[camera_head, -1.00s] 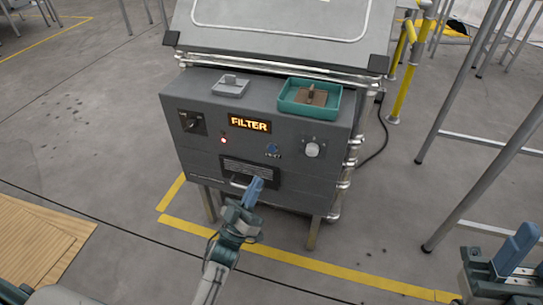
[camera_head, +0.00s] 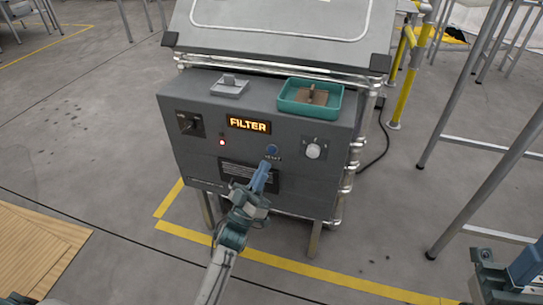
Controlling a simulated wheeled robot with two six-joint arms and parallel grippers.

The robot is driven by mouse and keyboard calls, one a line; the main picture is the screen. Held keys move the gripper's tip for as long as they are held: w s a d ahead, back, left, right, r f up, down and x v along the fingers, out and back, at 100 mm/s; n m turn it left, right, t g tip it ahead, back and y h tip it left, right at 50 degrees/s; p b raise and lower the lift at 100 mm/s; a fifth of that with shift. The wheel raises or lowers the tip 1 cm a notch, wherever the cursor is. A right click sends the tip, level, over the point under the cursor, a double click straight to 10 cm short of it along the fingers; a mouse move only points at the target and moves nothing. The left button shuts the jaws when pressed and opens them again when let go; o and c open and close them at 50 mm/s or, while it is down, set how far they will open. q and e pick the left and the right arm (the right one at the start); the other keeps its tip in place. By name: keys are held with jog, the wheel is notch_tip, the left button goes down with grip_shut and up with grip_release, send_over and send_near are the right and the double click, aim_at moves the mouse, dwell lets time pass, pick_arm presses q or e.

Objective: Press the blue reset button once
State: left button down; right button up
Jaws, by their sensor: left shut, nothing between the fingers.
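The blue reset button (camera_head: 272,150) is on the front of the grey cabinet (camera_head: 200,160), below and right of the lit FILTER display (camera_head: 248,125). My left gripper (camera_head: 264,168) is shut and empty, with its blue fingertips just below the button. I cannot tell whether the tips touch the button or stay slightly in front of it. My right gripper (camera_head: 518,272) is at the lower right edge, partly cut off, far from the cabinet, and I cannot tell how its fingers stand.
A red light (camera_head: 222,142) glows on the panel. A black switch (camera_head: 190,124) sits at its left and a white knob (camera_head: 314,151) right of the button. A teal tray (camera_head: 340,103) and a small grey tray (camera_head: 229,89) stand on the ledge. Metal legs stand at right.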

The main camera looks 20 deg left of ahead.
aim_at(272, 151)
pick_arm(q)
jog(key=shift+w, duration=1.4)
dwell(1.0)
jog(key=shift+w, duration=0.4)
jog(key=shift+w+d, duration=0.1)
jog(key=shift+w, duration=0.35)
dwell(0.5)
dwell(0.3)
jog(key=shift+s+p, duration=0.7)
jog(key=shift+s, duration=0.2)
